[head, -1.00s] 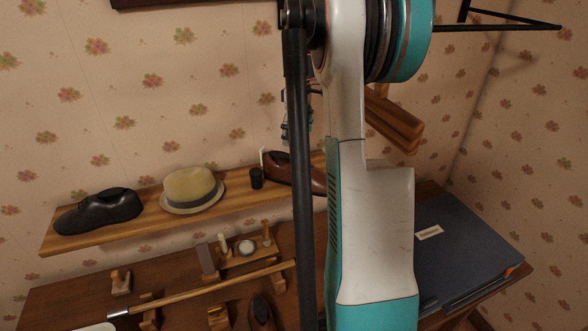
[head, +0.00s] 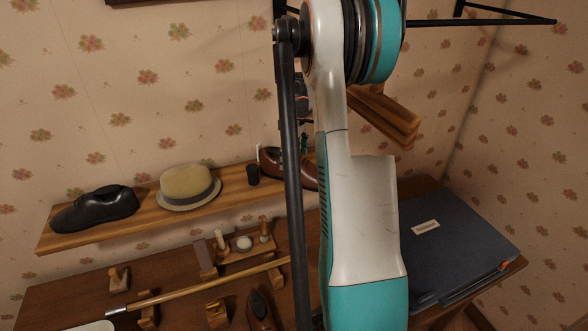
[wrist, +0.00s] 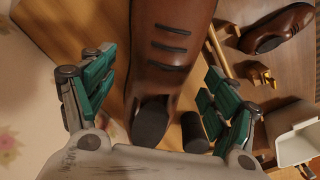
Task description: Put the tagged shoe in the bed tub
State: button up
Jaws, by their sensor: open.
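A brown leather shoe (head: 273,160) lies on the wall shelf (head: 140,222), partly hidden behind my arm in the head view. A small pale upright piece, perhaps its tag, shows at its left end. In the wrist view the brown shoe (wrist: 170,55) is large and close, with dark straps across it. My gripper (wrist: 158,85) is open, its teal fingers apart on either side of the shoe's near end, and it holds nothing. In the head view my arm mostly hides the gripper. A white open tub (wrist: 298,140) shows at the right edge of the wrist view; I cannot tell if it is the bed tub.
A small black cup (head: 253,174) stands beside the shoe. A straw hat (head: 188,187) and a black shoe (head: 95,208) share the shelf. Below, the desk holds another brown shoe (head: 259,311), a long wooden rod (head: 200,287), small wooden pieces and a blue folder (head: 455,250).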

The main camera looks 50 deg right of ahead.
jog(key=shift+r, duration=0.1)
jog(key=c, duration=1.6)
